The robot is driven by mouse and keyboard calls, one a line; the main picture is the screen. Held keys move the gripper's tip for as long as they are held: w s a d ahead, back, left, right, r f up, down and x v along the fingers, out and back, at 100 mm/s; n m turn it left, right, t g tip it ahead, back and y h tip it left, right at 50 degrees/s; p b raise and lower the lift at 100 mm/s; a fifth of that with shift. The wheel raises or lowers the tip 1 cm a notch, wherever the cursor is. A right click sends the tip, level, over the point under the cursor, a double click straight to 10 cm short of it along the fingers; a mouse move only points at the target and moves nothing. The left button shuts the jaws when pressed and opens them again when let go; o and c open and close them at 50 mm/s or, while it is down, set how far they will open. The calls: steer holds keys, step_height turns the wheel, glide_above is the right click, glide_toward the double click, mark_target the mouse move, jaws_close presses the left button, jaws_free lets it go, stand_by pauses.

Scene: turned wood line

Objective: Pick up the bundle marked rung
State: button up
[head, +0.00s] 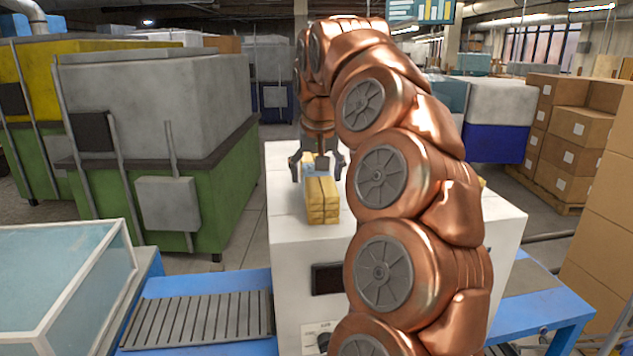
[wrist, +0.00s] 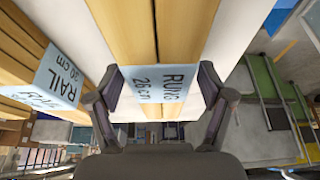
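The bundle marked rung (wrist: 155,35) is light wood strips with a pale blue band reading "RUNG 26 cm" (wrist: 160,84). In the head view a bundle of yellow wood strips (head: 322,203) lies on the white worktop, with a pale blue band at its far end. My gripper (head: 318,168) is over that end, one finger on each side. In the wrist view my gripper (wrist: 160,78) is open, with the rung band between its fingertips and a slim gap at the right finger. Whether the left finger touches is unclear.
A second bundle, banded "RAIL 30 cm" (wrist: 50,75), lies left of it in the wrist view. The white worktop (head: 290,235) is bare left of the bundle. A roller conveyor (head: 200,318) stands in front, a green and grey machine (head: 160,120) at left, cartons (head: 575,130) at right.

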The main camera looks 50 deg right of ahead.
steer(key=c, duration=1.3)
steer(key=shift+c, duration=0.4)
steer(key=shift+r, duration=0.15)
